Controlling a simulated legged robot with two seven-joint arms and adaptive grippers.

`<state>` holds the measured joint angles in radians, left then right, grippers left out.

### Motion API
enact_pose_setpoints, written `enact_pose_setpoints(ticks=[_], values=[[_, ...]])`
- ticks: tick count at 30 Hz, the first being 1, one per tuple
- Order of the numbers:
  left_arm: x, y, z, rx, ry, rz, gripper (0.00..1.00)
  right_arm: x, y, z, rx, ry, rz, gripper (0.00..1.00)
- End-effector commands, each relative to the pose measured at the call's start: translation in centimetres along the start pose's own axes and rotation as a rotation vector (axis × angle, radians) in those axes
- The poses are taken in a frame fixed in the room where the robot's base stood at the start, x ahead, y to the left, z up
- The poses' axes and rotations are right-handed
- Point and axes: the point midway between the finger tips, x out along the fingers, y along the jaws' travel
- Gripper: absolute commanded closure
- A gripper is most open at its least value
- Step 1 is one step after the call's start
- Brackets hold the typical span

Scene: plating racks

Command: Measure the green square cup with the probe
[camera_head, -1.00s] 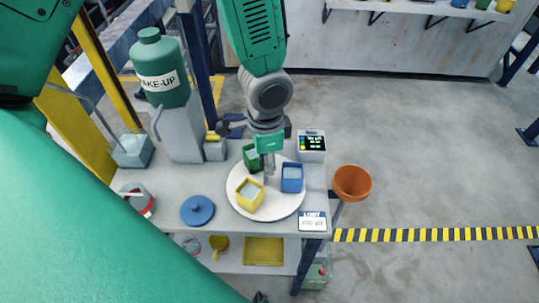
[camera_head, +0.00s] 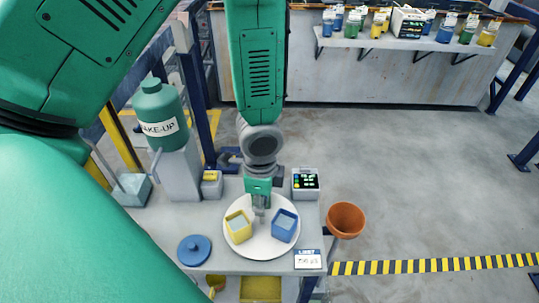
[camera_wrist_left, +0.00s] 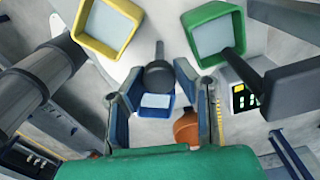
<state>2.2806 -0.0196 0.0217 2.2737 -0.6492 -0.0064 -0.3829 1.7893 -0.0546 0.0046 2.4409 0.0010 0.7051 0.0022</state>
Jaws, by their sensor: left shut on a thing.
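My left gripper (camera_head: 259,205) points down over the round white plate (camera_head: 262,249). Its fingers (camera_wrist_left: 158,76) are shut on the probe (camera_wrist_left: 158,75), whose dark body and thin rod show in the wrist view. The green square cup (camera_wrist_left: 216,34) shows at the top right there, apart from the rod tip; in the head view the gripper hides it. The yellow cup (camera_head: 238,227) and the blue cup (camera_head: 284,226) stand on the plate left and right of the gripper. My right gripper is not in view.
A meter with a lit display (camera_head: 305,181) stands behind the plate. An orange pot (camera_head: 345,219) is beyond the table's right edge. A green bottle (camera_head: 160,112) stands back left.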

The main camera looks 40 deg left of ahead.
Motion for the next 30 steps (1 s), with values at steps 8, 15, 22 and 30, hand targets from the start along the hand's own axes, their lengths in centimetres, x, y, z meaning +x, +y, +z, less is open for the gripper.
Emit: enact_pose_setpoints(ticks=[8,15,22,30], values=[[-0.03,0.07,0.73,0.026,-0.001,-0.001,1.0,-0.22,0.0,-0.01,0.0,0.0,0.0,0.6],[-0.03,0.07,0.82,0.031,0.0,-0.001,1.0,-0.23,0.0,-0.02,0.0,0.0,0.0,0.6],[-0.04,0.04,0.8,0.03,0.0,-0.002,1.0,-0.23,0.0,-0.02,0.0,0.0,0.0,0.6],[-0.03,0.07,0.78,0.03,0.0,-0.001,0.55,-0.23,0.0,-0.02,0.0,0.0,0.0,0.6]])
